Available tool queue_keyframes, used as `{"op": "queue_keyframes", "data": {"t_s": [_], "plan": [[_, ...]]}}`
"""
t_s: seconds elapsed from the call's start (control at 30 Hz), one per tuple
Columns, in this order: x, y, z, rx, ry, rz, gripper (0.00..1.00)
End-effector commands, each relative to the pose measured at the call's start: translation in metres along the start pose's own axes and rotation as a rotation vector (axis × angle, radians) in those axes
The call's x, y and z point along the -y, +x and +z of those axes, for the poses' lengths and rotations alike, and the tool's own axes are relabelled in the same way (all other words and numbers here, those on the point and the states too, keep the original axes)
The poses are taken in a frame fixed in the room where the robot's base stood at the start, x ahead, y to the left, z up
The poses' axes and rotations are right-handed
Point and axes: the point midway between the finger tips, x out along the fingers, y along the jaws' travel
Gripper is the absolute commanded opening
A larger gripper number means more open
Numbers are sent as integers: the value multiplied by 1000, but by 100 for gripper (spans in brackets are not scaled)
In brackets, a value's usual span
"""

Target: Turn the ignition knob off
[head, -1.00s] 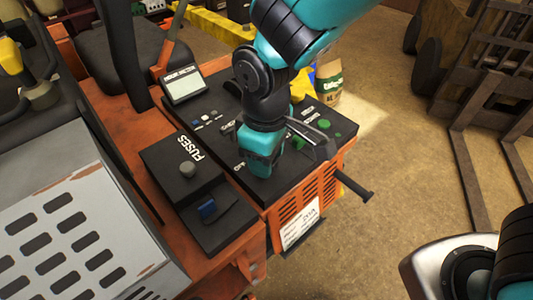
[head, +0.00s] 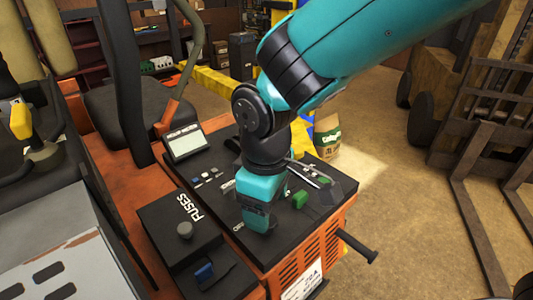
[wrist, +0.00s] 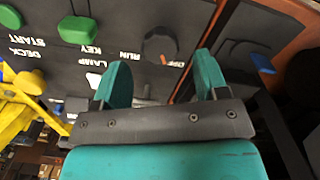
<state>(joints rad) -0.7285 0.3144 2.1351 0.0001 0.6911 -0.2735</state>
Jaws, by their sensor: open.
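The ignition knob (wrist: 160,45) is a dark round knob with an orange mark at its lower edge, between the RUN and OFF labels in the wrist view. I cannot tell exactly which label the mark points at. My gripper (wrist: 162,62) is open, its two teal fingers apart on either side of the knob, with nothing held. Whether the fingers reach down to the knob is unclear. In the head view my gripper (head: 258,222) points down over the black control panel (head: 335,190) and hides the knob.
A green key block (wrist: 77,30) and a white lamp switch (wrist: 94,80) lie left of the knob in the wrist view. The fuse box (head: 160,215) with a grey knob stands left of my gripper in the head view. A black handle (head: 358,247) juts out at the panel's right.

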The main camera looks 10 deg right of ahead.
Motion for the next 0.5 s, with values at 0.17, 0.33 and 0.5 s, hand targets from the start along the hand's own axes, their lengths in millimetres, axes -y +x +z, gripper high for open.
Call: {"op": "queue_keyframes", "data": {"t_s": [0.17,0.33,0.5], "plan": [[-1,-47,-1,-9,0,3,67],[0,-89,-1,-7,0,2,67],[-1,-121,-1,-5,0,2,67]]}}
